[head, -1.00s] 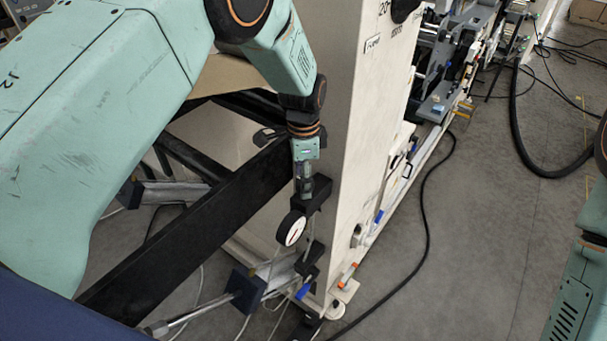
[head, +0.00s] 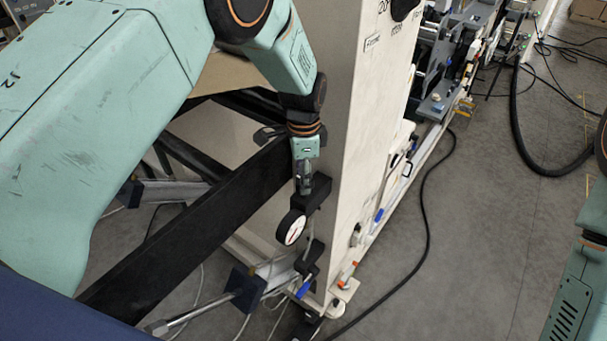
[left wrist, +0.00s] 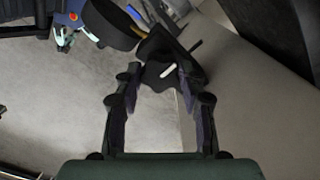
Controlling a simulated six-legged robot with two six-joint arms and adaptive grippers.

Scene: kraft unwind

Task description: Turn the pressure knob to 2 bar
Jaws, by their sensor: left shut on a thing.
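The pressure knob (left wrist: 163,70) is black with a white mark and sits between the fingertips of my left gripper (left wrist: 158,82) in the left wrist view. My left gripper (head: 304,190) is shut on it, pointing down at the black regulator (head: 314,196) beside the cream machine panel. In the head view the gripper mostly hides the knob. The round white-faced gauge (head: 291,228) hangs just below and left of the regulator. Its red needle shows, but the scale is too small to read. My right gripper is out of view; only part of that arm shows at the right edge.
The cream panel (head: 345,130) stands close on the right of my left gripper. A black beam (head: 190,235) runs diagonally on the left. A blue-handled part (head: 303,289) is below the gauge. A black cable (head: 428,225) lies on the open grey floor (head: 480,230).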

